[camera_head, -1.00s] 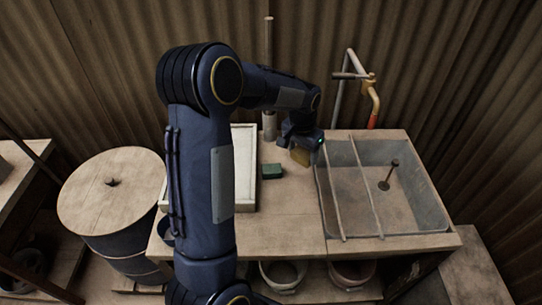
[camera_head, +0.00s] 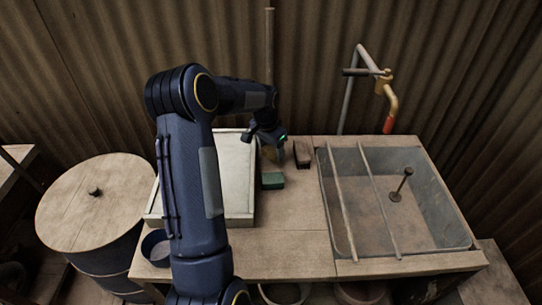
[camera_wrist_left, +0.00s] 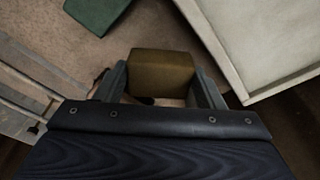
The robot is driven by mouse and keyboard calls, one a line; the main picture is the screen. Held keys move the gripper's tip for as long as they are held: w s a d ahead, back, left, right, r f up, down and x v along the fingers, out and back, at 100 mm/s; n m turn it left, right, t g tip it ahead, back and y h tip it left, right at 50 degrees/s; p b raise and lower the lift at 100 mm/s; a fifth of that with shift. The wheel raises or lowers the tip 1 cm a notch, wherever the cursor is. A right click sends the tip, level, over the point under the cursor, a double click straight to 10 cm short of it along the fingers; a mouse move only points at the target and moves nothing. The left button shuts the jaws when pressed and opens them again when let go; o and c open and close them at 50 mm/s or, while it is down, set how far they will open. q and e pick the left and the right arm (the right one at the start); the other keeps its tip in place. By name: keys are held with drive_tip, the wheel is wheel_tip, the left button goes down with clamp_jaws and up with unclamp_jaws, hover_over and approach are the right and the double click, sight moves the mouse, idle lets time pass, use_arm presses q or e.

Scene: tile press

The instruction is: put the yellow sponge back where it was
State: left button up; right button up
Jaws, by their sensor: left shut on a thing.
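The yellow sponge (camera_wrist_left: 160,68) is a brownish-yellow block between the two fingers of my left gripper (camera_wrist_left: 160,88) in the left wrist view. My left gripper (camera_head: 270,146) is shut on it, above the worktop between the white-framed tray and the sink. In the head view the sponge is small and partly hidden by the gripper. A green sponge (camera_head: 272,180) lies on the worktop just below the gripper in the picture, beside the tray. It also shows in the left wrist view (camera_wrist_left: 97,12). My right gripper is not in view.
The pale tray (camera_head: 239,217) is left of the gripper, partly hidden by my arm. A dark brown block (camera_head: 303,153) stands right of the gripper. The sink (camera_head: 440,190) with two rods across it and a tap (camera_head: 384,85) are at right. The front worktop (camera_head: 290,240) is clear.

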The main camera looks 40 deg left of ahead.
sight(270, 151)
use_arm(q)
wheel_tip(270, 151, down, 3)
drive_tip(key=shift+f, duration=0.15)
drive_tip(key=shift+f, duration=0.2)
drive_tip(key=o, duration=0.7)
drive_tip(key=shift+r, duration=0.1)
drive_tip(key=shift+o, duration=0.2)
